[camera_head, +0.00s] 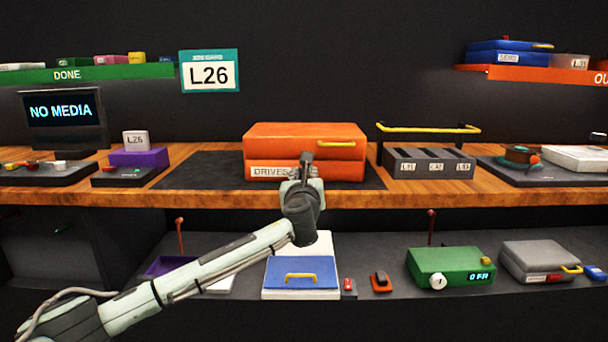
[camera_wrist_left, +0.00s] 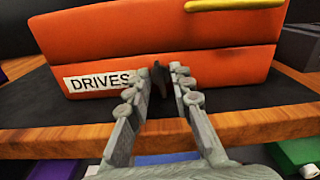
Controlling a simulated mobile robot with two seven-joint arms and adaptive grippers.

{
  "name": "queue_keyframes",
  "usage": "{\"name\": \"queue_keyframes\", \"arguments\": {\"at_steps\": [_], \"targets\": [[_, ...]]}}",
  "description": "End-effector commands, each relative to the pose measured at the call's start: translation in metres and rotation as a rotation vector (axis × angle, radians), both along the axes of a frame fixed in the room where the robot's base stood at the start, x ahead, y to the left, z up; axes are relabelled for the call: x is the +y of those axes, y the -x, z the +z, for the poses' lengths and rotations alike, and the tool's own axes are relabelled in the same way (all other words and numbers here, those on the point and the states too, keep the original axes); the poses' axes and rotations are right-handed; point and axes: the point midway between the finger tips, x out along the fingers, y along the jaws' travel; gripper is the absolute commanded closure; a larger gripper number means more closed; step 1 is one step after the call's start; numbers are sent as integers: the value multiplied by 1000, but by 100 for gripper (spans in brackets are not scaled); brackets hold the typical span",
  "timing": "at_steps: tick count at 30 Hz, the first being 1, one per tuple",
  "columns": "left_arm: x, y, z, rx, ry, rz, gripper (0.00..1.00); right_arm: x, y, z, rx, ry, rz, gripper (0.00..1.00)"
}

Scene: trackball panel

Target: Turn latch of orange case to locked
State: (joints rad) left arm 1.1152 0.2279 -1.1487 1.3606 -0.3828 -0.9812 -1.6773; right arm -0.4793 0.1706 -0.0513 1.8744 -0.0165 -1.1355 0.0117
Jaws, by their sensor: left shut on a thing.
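The orange case (camera_head: 290,143) lies closed on a dark mat on the wooden bench, with a white DRIVES label and a yellow handle on its front. It fills the upper part of the left wrist view (camera_wrist_left: 150,35). A small dark latch (camera_wrist_left: 160,75) stands on the case's front at the lid seam, roughly upright in the picture. My left gripper (camera_wrist_left: 157,84) is shut on the latch, with one finger on each side of it. In the head view my left gripper (camera_head: 303,174) partly covers the latch and the case's lower front. My right gripper is not in view.
A grey slotted rack (camera_head: 428,163) with a yellow bar stands right of the case. A purple box (camera_head: 140,157) and a screen (camera_head: 62,112) stand to the left. A lower shelf holds a blue case (camera_head: 300,275) and a green device (camera_head: 450,266).

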Motion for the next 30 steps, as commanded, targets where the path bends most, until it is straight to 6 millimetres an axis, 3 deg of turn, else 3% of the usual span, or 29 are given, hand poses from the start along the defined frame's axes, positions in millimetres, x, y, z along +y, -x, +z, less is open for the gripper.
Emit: {"name": "queue_keyframes", "arguments": {"at_steps": [12,30], "targets": [[0,0,-1,10,369,-1,100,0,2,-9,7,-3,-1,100],[1,0,-3,21,940,-1,100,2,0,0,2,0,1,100]]}}
